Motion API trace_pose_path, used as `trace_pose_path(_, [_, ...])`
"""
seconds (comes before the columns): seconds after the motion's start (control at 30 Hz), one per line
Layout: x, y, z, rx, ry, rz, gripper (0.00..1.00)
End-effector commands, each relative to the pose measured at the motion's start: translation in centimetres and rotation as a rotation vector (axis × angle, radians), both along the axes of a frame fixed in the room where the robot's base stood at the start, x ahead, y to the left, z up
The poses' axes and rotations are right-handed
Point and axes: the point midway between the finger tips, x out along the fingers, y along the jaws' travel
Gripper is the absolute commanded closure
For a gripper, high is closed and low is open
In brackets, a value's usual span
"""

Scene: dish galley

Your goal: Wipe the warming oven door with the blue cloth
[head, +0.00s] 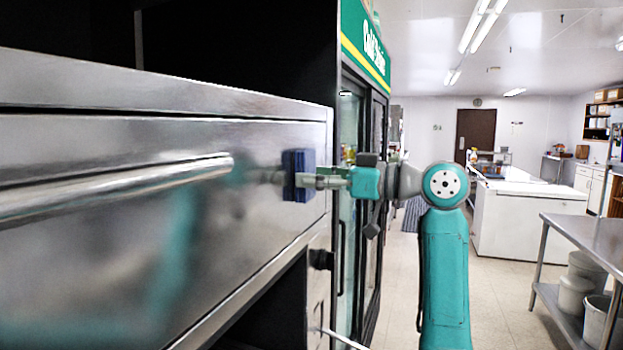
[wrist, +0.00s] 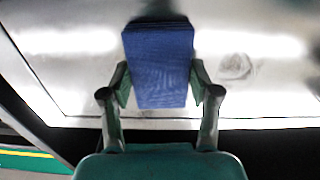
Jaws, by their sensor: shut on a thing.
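The blue cloth (head: 298,176) is a folded block held upright against the steel front of the warming oven door (head: 120,250), near its right end. My gripper (head: 308,181) is shut on the cloth, with a finger on each side of it in the wrist view (wrist: 160,90). The cloth (wrist: 160,60) appears to meet the door, but the exact contact is hidden behind it. In the wrist view a greyish smudge (wrist: 236,67) shows on the door (wrist: 270,95), to the right of the cloth.
A long bar handle (head: 130,186) sticks out from the door to the left of my gripper. A glass-door cooler (head: 360,130) stands just beyond the oven. A steel table (head: 590,235) with buckets below is at the right. The floor (head: 510,300) between is clear.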

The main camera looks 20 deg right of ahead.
Motion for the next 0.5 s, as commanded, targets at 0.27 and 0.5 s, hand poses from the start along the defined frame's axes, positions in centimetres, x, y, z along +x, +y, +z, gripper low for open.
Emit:
trace_pose_path(0.27, [-0.1, 0.6, 0.0, -0.001, -0.002, 0.001, 0.71])
trace_pose_path(0.5, [-1.3, 2.1, 0.0, -0.002, -0.002, 0.003, 0.71])
